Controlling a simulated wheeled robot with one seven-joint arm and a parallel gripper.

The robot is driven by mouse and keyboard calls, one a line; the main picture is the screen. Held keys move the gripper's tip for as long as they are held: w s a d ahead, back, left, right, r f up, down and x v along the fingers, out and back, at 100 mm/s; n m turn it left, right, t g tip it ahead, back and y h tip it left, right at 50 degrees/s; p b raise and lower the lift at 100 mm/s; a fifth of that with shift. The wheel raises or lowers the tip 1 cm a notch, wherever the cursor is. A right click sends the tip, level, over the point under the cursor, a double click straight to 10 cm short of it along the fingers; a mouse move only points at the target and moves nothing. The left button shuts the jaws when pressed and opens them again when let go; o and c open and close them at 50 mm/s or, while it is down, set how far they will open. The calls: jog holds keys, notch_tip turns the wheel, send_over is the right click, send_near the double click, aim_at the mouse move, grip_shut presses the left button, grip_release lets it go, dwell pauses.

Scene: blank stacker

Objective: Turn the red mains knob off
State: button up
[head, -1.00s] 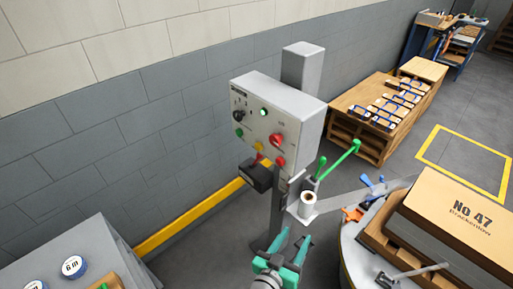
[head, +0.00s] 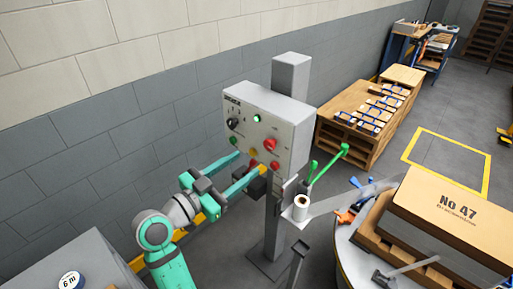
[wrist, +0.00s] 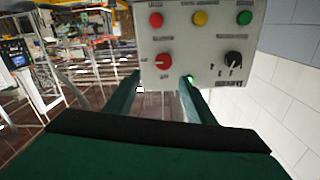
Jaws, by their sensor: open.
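The control box (head: 290,125) is a grey panel on a post. The red mains knob (head: 270,145) sits on the right of its face and shows between my fingertips' line of sight in the wrist view (wrist: 163,62). Its exact turn position is too small to read. A lit green lamp (head: 257,118) is above it in the head view. My gripper (head: 246,164) is open and empty, its two teal fingers pointing at the panel, low and left of the knob in the head view. The fingers do not hold the knob; their exact distance from it is unclear.
A black selector knob (head: 232,123), a green button (head: 235,141), a yellow button (head: 253,152) and a red button (head: 275,166) share the panel.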

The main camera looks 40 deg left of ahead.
aim_at(268, 145)
jog(key=w, duration=1)
jog(key=shift+w+d, duration=0.15)
jog(key=shift+d, duration=0.1)
jog(key=shift+a, duration=0.15)
jog(key=shift+c, duration=0.3)
